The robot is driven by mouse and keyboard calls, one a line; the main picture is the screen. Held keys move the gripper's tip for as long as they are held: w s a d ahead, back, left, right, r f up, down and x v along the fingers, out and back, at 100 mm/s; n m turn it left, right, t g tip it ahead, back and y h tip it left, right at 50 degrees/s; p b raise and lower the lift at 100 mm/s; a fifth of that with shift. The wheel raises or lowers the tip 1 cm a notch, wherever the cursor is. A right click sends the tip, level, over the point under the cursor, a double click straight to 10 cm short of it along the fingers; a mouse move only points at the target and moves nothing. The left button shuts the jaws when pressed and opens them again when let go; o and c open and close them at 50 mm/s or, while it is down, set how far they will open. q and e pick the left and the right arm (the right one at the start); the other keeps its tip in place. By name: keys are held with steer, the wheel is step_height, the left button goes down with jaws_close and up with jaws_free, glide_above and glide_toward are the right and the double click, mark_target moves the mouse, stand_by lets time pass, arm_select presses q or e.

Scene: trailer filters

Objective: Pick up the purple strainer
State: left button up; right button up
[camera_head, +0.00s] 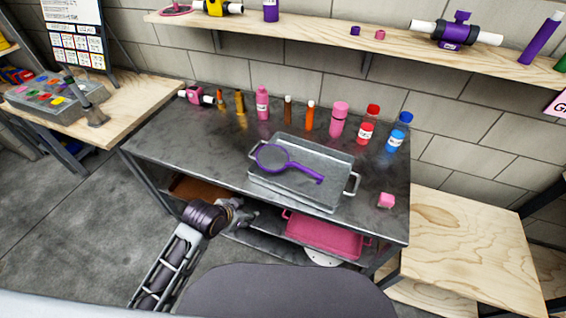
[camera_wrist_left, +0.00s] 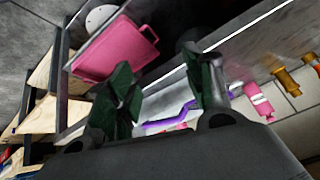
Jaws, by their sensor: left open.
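The purple strainer (camera_head: 274,157) lies in the grey metal tray (camera_head: 320,189) on the dark metal table (camera_head: 200,150). Its round mesh end is at the tray's left side and its handle points right. My left gripper (camera_head: 243,213) is in front of the table's front edge, lower than the tray and apart from the strainer. In the left wrist view my left gripper (camera_wrist_left: 165,90) shows two dark green fingers spread apart with nothing held. Part of the purple strainer (camera_wrist_left: 168,122) shows beyond the fingers there. My right gripper is not in view.
Several bottles stand along the table's back, among them a pink bottle (camera_head: 262,103) and a blue-capped bottle (camera_head: 397,133). A pink tray (camera_head: 325,236) is on the lower shelf. A wooden shelf (camera_head: 330,35) runs above.

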arm_select(q)
steer(key=w+d+r+m+t+h, duration=0.1)
steer(key=w+d+r+m+h, duration=0.1)
steer(key=w+m, duration=0.3)
steer(key=w+d+r+m+t+h, duration=0.1)
steer(key=w+d+r+m+h, duration=0.1)
steer(key=w+d+r+m, duration=0.2)
steer(key=shift+w+r+m+t+h, duration=0.35)
steer(key=shift+w+m, duration=0.25)
steer(key=shift+w, duration=0.75)
steer(key=shift+d, duration=0.15)
glide_toward(289, 166)
steer(key=shift+x, duration=1.85)
steer(key=shift+w+d+r, duration=0.1)
steer(key=shift+w, duration=0.15)
steer(key=shift+w+d, duration=0.15)
steer(key=shift+f+p+x, duration=0.25)
steer(key=shift+p+x, duration=0.2)
steer(key=shift+x, duration=1.75)
